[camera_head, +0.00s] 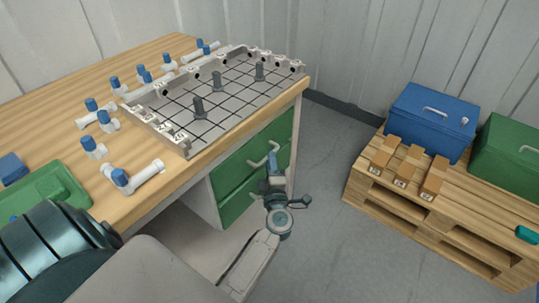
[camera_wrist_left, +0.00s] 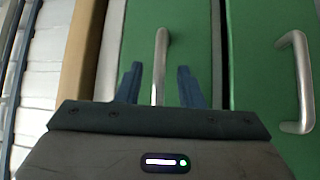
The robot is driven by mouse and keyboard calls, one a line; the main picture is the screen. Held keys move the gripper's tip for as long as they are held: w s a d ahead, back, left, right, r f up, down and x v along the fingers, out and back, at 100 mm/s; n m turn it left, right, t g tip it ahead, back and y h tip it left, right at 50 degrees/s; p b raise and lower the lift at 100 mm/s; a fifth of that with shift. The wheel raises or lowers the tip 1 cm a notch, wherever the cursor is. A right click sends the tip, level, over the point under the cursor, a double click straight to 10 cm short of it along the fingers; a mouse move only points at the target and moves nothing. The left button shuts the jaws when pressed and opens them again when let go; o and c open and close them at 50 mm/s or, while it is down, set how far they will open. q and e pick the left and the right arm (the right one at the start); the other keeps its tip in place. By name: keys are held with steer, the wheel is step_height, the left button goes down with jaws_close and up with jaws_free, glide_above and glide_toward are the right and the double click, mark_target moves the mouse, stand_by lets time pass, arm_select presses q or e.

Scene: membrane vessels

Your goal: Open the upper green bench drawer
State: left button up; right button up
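The upper green bench drawer (camera_head: 229,177) is in the bench's front, under the wooden top, and looks closed. Its pale curved handle (camera_head: 258,162) shows just beside my left gripper (camera_head: 272,163). In the left wrist view the upper drawer (camera_wrist_left: 200,35) is the left green panel, and its metal handle (camera_wrist_left: 161,50) stands between the two dark fingers of my left gripper (camera_wrist_left: 158,85). The fingers are open, with a gap on both sides of the handle; whether they reach around it in depth I cannot tell. My right gripper is not in view.
The lower green drawer (camera_head: 235,206) is below, its handle (camera_wrist_left: 297,85) at right in the wrist view. A gridded metal tray (camera_head: 225,105) and white-blue fittings (camera_head: 130,178) sit on the bench. A pallet (camera_head: 400,212) with blue (camera_head: 430,118) and green boxes stands right. Floor between is clear.

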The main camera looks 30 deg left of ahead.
arm_select(q)
steer(key=shift+x, duration=1.7)
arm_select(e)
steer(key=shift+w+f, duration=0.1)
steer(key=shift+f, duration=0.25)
arm_select(q)
jaws_close()
steer(key=shift+d, duration=0.1)
